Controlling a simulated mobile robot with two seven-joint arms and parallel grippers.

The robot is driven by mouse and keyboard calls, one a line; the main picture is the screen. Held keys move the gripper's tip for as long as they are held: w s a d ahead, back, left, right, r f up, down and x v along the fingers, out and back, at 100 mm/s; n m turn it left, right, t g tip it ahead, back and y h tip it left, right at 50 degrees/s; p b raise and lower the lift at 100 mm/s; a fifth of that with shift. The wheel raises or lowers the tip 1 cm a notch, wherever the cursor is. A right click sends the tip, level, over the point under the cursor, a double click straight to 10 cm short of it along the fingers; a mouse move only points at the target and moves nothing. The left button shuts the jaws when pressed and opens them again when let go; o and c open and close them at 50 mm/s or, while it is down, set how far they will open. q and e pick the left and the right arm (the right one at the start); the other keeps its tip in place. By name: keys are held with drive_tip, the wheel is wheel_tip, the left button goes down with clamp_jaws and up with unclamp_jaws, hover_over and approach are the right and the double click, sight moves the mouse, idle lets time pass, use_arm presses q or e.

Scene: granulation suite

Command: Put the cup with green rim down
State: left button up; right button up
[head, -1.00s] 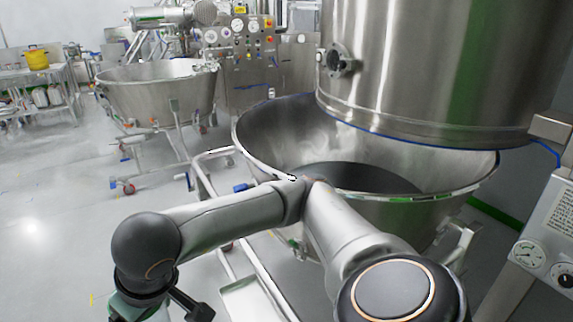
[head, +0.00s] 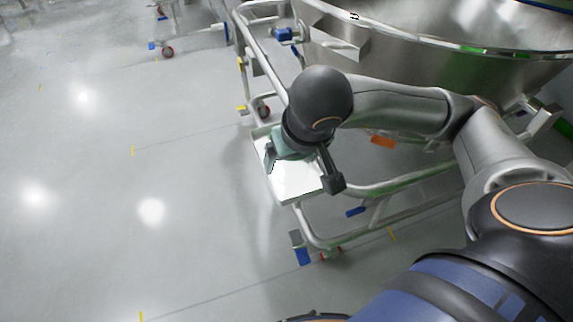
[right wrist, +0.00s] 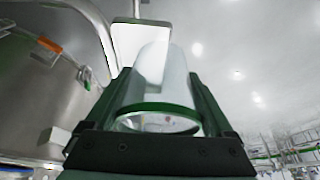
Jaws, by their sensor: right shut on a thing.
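The cup with green rim (right wrist: 155,122) is white, and its green rim is toward the camera in the right wrist view. My right gripper (right wrist: 160,82) is shut on it, with one dark green finger on each side. In the head view my right gripper (head: 286,153) points down over the small white tray (head: 283,190) on the trolley's side. The cup is not distinguishable there, hidden by the wrist. The tray also shows beyond the cup in the right wrist view (right wrist: 127,36); I cannot tell whether they touch. My left gripper is out of view.
A large steel bowl (head: 440,65) sits in the tubular trolley frame (head: 370,190) at the right. Blue-marked casters (head: 302,255) and an orange part (head: 383,141) are on the trolley.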

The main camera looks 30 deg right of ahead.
drive_tip(key=w+d+f, duration=0.2)
drive_tip(key=w+f, duration=0.1)
drive_tip(key=w+d+f+b, duration=0.1)
drive_tip(key=w+d+f, duration=0.1)
drive_tip(key=w+f, duration=0.1)
drive_tip(key=w+d+f, duration=0.2)
drive_tip(key=w+f, duration=0.1)
drive_tip(key=w, duration=0.2)
drive_tip(key=shift+w+d, duration=0.1)
drive_tip(key=shift+d, duration=0.1)
drive_tip(key=shift+w+d+f+b, duration=0.15)
drive_tip(key=shift+w+f+b, duration=0.1)
drive_tip(key=shift+f+b, duration=0.05)
drive_tip(key=f, duration=0.3)
drive_tip(key=shift+w+d+f+b, duration=0.15)
drive_tip(key=shift+w+f+b, duration=0.05)
drive_tip(key=shift+f+b, duration=0.1)
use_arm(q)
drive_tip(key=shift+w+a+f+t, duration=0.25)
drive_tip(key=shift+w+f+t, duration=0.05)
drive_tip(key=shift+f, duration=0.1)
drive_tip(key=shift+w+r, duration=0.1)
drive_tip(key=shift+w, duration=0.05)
